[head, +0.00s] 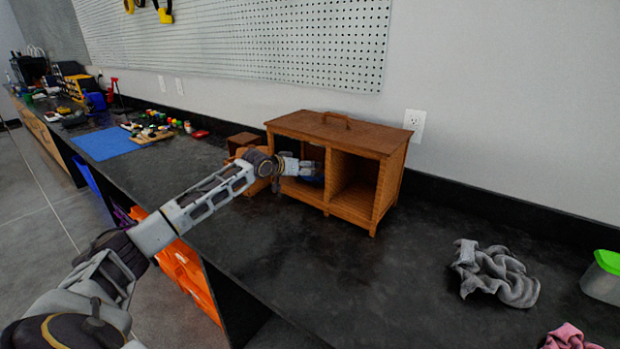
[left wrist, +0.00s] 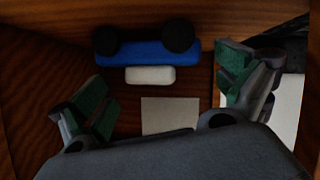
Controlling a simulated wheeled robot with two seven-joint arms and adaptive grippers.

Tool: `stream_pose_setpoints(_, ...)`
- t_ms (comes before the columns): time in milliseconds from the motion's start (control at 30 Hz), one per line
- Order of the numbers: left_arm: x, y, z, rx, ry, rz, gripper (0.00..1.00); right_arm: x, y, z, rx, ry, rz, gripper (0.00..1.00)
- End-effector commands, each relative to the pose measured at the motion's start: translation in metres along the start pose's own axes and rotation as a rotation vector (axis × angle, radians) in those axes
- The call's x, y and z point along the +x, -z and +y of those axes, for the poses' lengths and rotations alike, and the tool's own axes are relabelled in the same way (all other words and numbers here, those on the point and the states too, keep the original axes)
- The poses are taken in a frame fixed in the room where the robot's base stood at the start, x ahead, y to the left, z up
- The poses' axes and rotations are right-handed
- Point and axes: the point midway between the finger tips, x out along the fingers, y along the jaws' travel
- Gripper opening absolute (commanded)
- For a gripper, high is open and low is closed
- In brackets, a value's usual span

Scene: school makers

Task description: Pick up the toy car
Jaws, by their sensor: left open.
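The toy car (left wrist: 146,50) shows in the left wrist view as a blue body with dark wheels, against a wooden surface inside the cabinet. A bit of blue also shows in the head view (head: 318,177) inside the left compartment. The wooden cabinet (head: 352,135) has two open-fronted compartments. My left gripper (head: 309,168) reaches into the left compartment. In the left wrist view its two green-padded fingers (left wrist: 163,103) are spread apart with nothing between them, and the car lies beyond them, apart from the tips. My right gripper is not in view.
The cabinet's right compartment (head: 352,188) looks empty. A grey cloth (head: 496,273), a pink cloth (head: 570,337) and a green-lidded container (head: 603,277) lie on the dark counter (head: 340,280) at the right. A blue mat (head: 105,143) and several small items lie at the far left.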

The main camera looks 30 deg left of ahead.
Motion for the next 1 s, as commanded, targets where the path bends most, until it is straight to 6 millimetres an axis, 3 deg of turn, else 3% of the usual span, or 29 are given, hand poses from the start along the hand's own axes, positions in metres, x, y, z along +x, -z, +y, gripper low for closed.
stream_pose_setpoints(433, 0.0001, -0.0002, -0.0002, 0.0, 0.0, -0.001, 1.0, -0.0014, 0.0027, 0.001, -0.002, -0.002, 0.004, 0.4)
stream_pose_setpoints(800, 0.0001, -0.0004, -0.0002, 0.0, 0.001, -0.001, 0.52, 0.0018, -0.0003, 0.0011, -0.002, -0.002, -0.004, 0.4)
stream_pose_setpoints(1000, 0.0, -0.0002, -0.0002, 0.0, 0.0, 0.0, 0.5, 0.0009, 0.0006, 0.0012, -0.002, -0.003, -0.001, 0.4)
